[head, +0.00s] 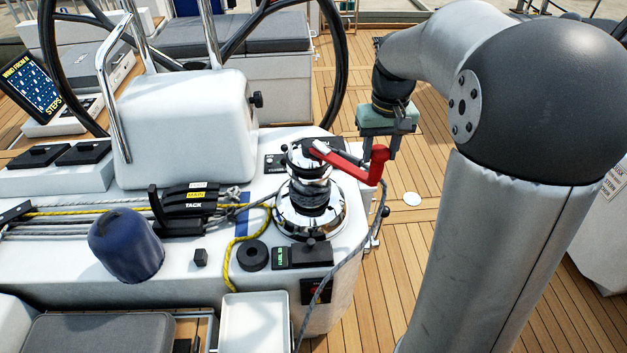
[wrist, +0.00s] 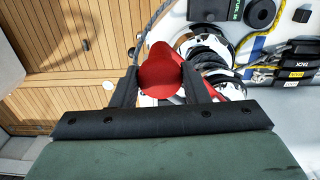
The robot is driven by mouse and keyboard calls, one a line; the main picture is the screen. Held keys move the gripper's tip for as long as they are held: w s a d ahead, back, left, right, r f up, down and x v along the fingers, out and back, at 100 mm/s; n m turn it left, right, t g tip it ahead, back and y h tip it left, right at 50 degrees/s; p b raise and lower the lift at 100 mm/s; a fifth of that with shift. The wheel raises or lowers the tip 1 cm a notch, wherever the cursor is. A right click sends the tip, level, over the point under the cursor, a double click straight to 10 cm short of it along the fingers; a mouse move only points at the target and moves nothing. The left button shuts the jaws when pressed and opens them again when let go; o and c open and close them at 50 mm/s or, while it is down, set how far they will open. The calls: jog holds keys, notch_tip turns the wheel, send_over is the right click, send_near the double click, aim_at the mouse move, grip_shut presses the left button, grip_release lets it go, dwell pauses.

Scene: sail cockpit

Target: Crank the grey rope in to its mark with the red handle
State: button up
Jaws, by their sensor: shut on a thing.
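The red handle (head: 350,165) sits on top of the chrome winch (head: 310,208) and points right, with an upright red grip at its outer end. My gripper (head: 378,148) is at that outer end, fingers pointing down. In the wrist view the red grip (wrist: 160,72) is between the two dark fingers of my gripper (wrist: 160,90), which is shut on it. The grey rope (head: 345,262) has dark turns around the winch drum, and its tail hangs over the console's right edge. A blue patch (head: 242,214) lies beside the ropes left of the winch; I cannot tell whether it is the mark.
Black rope clutches (head: 187,208) with yellow and white labels stand left of the winch. A yellow rope (head: 230,262) loops in front of them. A blue-covered drum (head: 126,245) and a white pedestal (head: 190,130) stand nearby. Teak deck (head: 420,235) lies open to the right.

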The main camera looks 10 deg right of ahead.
jog(key=shift+w+d+n+p, duration=0.7)
jog(key=shift+w+d+n, duration=0.6)
jog(key=shift+w+d, duration=0.25)
jog(key=shift+a, duration=0.1)
jog(key=shift+w+d+n+p, duration=0.35)
jog(key=shift+w+n, duration=0.05)
jog(key=shift+w, duration=0.25)
jog(key=shift+w+d+n+p, duration=0.3)
jog(key=shift+w+d+n, duration=0.1)
jog(key=shift+w, duration=0.2)
jog(key=shift+w+d+n+p, duration=0.35)
jog(key=shift+w+n, duration=0.05)
jog(key=shift+w, duration=0.25)
jog(key=shift+w+d+n+p, duration=0.2)
jog(key=shift+w+n+p, duration=0.2)
jog(key=shift+w, duration=0.25)
jog(key=shift+w+d+n+p, duration=0.25)
jog(key=shift+w+n+p, duration=0.2)
jog(key=shift+w, duration=0.25)
jog(key=shift+w+d+n+p, duration=0.2)
jog(key=shift+w+n+p, duration=0.2)
jog(key=shift+w, duration=0.25)
